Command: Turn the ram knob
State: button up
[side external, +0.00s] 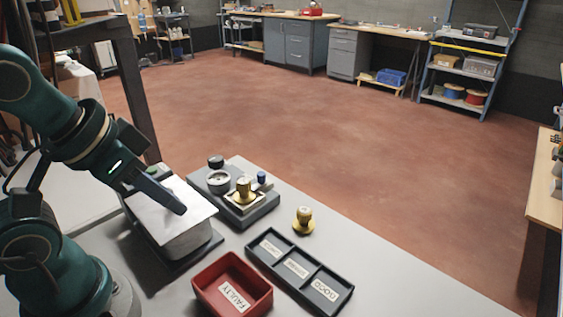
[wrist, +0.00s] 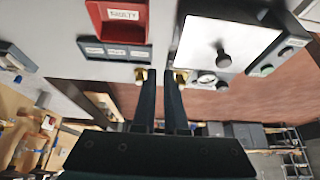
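A black knob (side external: 215,161) stands at the back of the grey test fixture (side external: 262,208), beside a round gauge (side external: 217,181). A black knob (wrist: 223,58) also shows in the wrist view, in front of a white plate. No label names the ram knob. The fixture also carries a brass part (side external: 243,189) and a small blue knob (side external: 262,177). My gripper (side external: 180,208) is over the white-topped box (side external: 165,222), left of the fixture. In the wrist view its fingers (wrist: 161,73) are apart with nothing between them; it is open and touches no knob.
A loose brass part (side external: 303,219) stands on the table. A black three-compartment tray (side external: 341,287) and a red FAULTY bin (side external: 203,283) are in front. A green button (wrist: 267,70) sits beside the white plate. Workbenches and shelves stand far back.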

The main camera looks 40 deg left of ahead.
jog(key=o, duration=0.9)
jog(key=shift+w+a+r+n, duration=0.1)
jog(key=shift+w+r+n, duration=0.2)
jog(key=shift+n, duration=0.2)
jog(key=w+a+r+n+t+y, duration=0.1)
jog(key=w+a+r+n, duration=0.15)
jog(key=w+r, duration=0.2)
jog(key=n+g+y, duration=0.3)
jog(key=n, duration=0.4)
send_over(215, 158)
jog(key=d, duration=0.4)
notch_tip(215, 158, down, 7)
jog(key=shift+n+g, duration=0.35)
jog(key=shift+g, duration=0.25)
jog(key=x, duration=0.3)
jog(key=s+x, duration=0.1)
jog(key=x, duration=0.2)
jog(key=s+x, duration=0.1)
jog(key=x, duration=0.2)
jog(key=shift+a+f, duration=0.2)
jog(key=shift+f, duration=0.1)
jog(key=shift+a+f, duration=0.1)
jog(key=shift+f, duration=0.25)
grip_shut()
